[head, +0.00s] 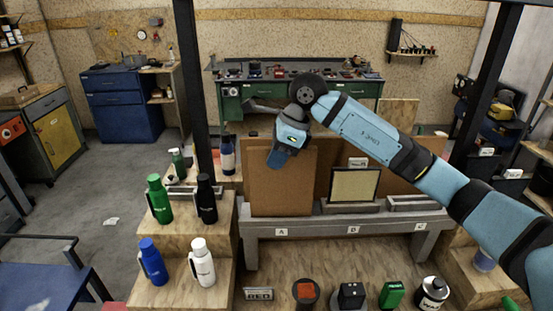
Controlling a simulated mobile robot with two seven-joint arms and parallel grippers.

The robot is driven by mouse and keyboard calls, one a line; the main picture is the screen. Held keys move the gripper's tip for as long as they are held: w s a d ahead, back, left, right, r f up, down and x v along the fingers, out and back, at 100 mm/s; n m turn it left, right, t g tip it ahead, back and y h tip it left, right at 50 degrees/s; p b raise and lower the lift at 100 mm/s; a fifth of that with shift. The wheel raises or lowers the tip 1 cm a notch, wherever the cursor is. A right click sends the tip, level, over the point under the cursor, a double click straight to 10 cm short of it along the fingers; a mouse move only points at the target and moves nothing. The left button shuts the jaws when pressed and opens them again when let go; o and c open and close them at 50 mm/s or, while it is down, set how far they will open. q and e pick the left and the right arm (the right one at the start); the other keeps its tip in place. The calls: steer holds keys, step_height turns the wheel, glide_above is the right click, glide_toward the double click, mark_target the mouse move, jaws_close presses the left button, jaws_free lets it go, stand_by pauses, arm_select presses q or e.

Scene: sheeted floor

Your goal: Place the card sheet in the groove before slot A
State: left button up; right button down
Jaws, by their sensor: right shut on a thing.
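A brown card sheet (283,190) stands upright at the left of the grey slotted rack (330,221), above the label A (281,232). My right gripper (277,160) is at the sheet's top edge, shut on it. The fingers cover part of the upper sheet. The sheet's lower edge meets the rack's top behind the front rail; whether it sits inside a groove cannot be told. My left gripper is not in view.
A dark-framed cream panel (354,185) stands in the middle slot. An empty-looking slot block (413,202) is at the right. A wider brown board (330,160) stands behind. Several bottles (159,200) stand on wooden steps at left; small items (351,296) line the front.

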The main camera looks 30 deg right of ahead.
steer(key=shift+f, duration=0.65)
steer(key=shift+f, duration=0.15)
steer(key=c, duration=1.4)
jaws_free()
